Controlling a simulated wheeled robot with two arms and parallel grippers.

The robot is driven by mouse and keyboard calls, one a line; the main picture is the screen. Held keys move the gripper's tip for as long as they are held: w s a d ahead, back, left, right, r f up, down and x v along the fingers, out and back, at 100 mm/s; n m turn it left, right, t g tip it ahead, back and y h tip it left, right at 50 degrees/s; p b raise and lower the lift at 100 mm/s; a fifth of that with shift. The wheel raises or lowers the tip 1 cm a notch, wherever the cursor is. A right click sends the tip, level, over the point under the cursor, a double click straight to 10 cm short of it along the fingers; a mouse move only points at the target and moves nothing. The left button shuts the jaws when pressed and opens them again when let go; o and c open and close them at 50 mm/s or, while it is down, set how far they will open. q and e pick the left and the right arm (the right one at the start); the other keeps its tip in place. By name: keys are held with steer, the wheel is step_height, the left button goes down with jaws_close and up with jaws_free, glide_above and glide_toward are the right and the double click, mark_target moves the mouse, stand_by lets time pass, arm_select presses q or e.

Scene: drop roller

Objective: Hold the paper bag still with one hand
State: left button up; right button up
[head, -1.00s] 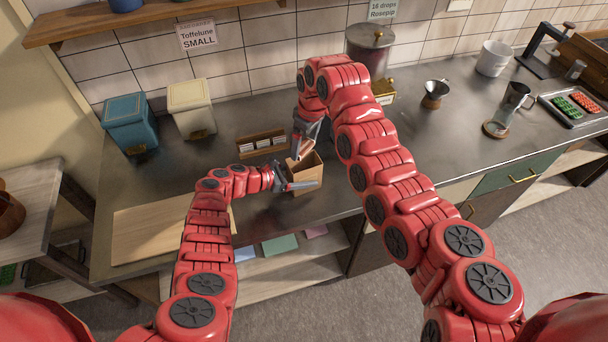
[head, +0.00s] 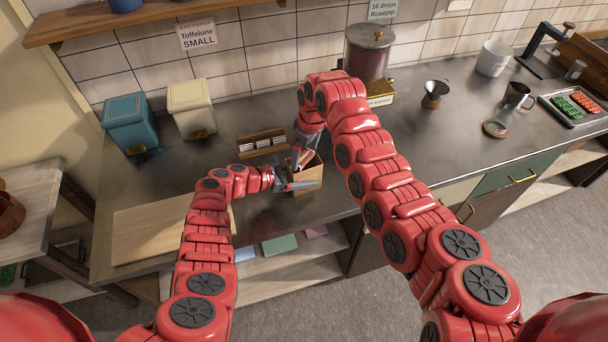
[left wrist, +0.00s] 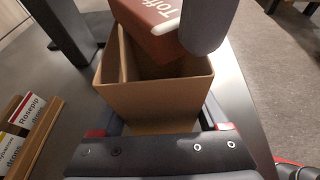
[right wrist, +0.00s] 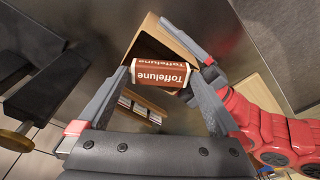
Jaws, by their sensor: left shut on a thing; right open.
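The brown paper bag (head: 306,178) stands open-topped on the counter near its front edge. It also shows in the left wrist view (left wrist: 150,103). My left gripper (head: 293,186) is shut on the bag's side. A brown and white box lettered Toffelune (right wrist: 160,76) is at the bag's mouth, partly inside, also seen in the left wrist view (left wrist: 155,28). My right gripper (right wrist: 163,92) is open above the bag, its fingers on either side of the box. The bag's bottom is hidden.
A wooden card holder (head: 261,143) stands just behind the bag. Blue (head: 131,124) and cream (head: 191,108) bins are at the back left. A lidded jar (head: 369,50) stands behind my right arm. A wooden board (head: 150,230) lies left.

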step_height(320, 180, up, 12)
steer(key=s+d, duration=0.1)
steer(key=shift+d+f, duration=0.25)
steer(key=shift+a+f, duration=0.1)
steer(key=shift+f, duration=0.05)
